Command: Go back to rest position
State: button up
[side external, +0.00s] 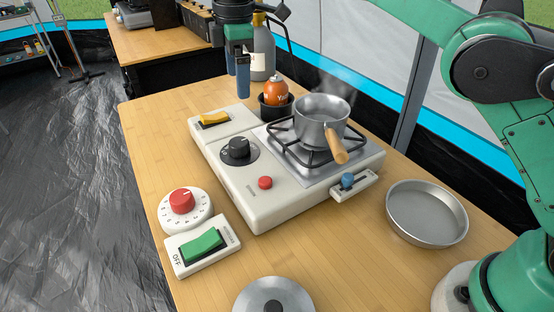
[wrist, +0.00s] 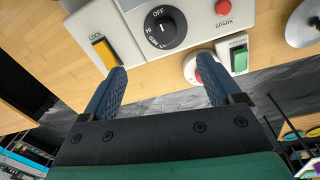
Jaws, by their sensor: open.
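My gripper (side external: 238,84) is open and empty, held above the far left part of the table behind the stove unit (side external: 222,182). In the wrist view its two blue fingers (wrist: 161,68) stand wide apart with nothing between them. Below and past them are the yellow lock switch (wrist: 105,53), the black dial (wrist: 160,29) and the green switch (wrist: 239,60). The fingers look apart from these controls. A steaming saucepan (side external: 322,117) with a wooden handle sits on the burner grate.
An orange bottle (side external: 276,92) stands in a black cup, with a grey bottle (side external: 262,55) behind. A red-knob timer (side external: 183,203), green switch box (side external: 203,246), metal pan (side external: 427,213) and round lid (side external: 273,297) are on the table. Bare wood shows at the front right.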

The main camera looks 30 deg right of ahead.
aim_at(238, 142)
jog(key=f, duration=0.9)
jog(key=a+f, duration=0.1)
jog(key=f, duration=0.3)
jog(key=shift+w+f, duration=0.25)
jog(key=shift+f, duration=0.1)
jog(key=m, duration=0.6)
jog(key=shift+g, duration=0.3)
jog(key=m, duration=0.6)
jog(key=shift+r+m+h, duration=0.1)
jog(key=shift+m+h, duration=0.2)
jog(key=shift+m, duration=0.4)
jog(key=r, duration=0.5)
jog(key=shift+a+r, duration=0.2)
jog(key=f, duration=0.5)
jog(key=shift+d+f, duration=0.1)
jog(key=shift+d, duration=0.1)
jog(key=shift+f+n, duration=0.2)
jog(key=shift+n, duration=0.6)
jog(key=shift+m, duration=0.7)
jog(key=shift+a+r, duration=0.1)
jog(key=shift+r, duration=0.75)
